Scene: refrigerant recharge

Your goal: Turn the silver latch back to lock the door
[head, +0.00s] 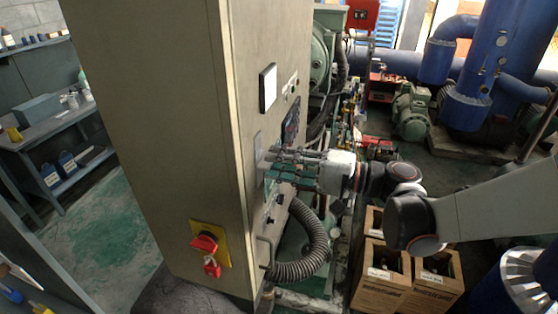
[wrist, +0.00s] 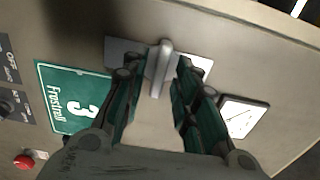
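The silver latch (wrist: 161,70) is on the cabinet door, on a pale plate (wrist: 196,63). In the wrist view its handle runs up and down the picture, across the long side of the plate. My gripper (wrist: 156,68) is open, with one green-and-black finger on each side of the handle. A gap shows on both sides, wider on the left; I cannot tell whether the right finger touches it. In the head view my gripper (head: 268,166) reaches the door face of the tall beige cabinet (head: 160,110) from the right, and its fingers hide the handle.
A green label (wrist: 72,98) marked 3 and a gauge (wrist: 240,117) flank the latch. A red switch (head: 205,243) is on the cabinet's side. A ribbed hose (head: 308,255) curves below my gripper.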

